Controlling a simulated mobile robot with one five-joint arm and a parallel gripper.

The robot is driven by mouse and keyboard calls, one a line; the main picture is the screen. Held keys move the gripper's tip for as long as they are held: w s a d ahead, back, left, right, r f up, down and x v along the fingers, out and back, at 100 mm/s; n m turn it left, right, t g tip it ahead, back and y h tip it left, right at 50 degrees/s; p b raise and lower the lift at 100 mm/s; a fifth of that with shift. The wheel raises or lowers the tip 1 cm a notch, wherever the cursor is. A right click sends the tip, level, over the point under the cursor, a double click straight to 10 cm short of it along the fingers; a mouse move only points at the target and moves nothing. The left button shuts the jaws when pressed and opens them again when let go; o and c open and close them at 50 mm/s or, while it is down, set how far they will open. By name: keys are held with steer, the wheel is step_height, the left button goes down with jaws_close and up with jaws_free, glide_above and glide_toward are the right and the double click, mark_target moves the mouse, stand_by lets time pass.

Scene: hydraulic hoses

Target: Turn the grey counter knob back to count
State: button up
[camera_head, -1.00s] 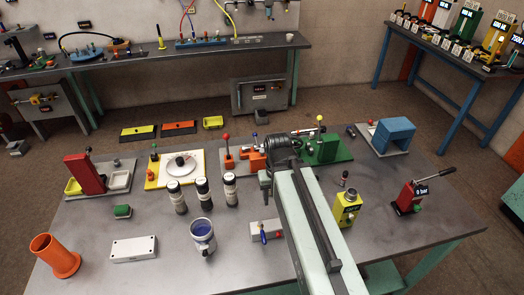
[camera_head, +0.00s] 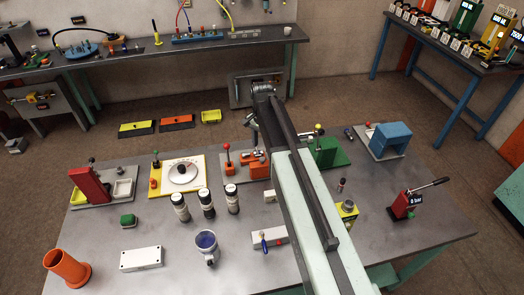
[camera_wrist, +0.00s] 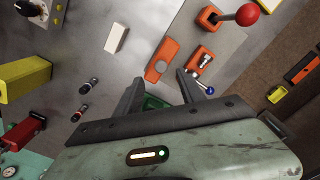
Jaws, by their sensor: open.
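A grey box (camera_head: 239,92) stands on the floor below the back bench in the head view. My gripper (camera_head: 250,126) is above the far part of the near table, in front of the box in the picture. In the wrist view my gripper (camera_wrist: 160,84) is open. An orange piece (camera_wrist: 160,62) shows just past its fingertips. The box and a grey knob are not visible in the wrist view.
On the near table stand a red-knobbed lever (camera_head: 227,157), a dial on a yellow plate (camera_head: 196,185), several black-and-white cylinders, a blue cover (camera_head: 392,140) and an orange cup (camera_head: 67,272). Yellow and orange trays (camera_head: 177,122) lie on the floor beyond.

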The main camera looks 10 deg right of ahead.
mark_target(262, 159)
steer(key=shift+w+f+b, duration=0.25)
steer(key=shift+f+b, duration=0.2)
steer(key=shift+f, duration=0.25)
step_height(262, 159, down, 7)
steer(key=b, duration=0.7)
steer(key=shift+s, duration=0.1)
steer(key=shift+r, duration=0.1)
jaws_close()
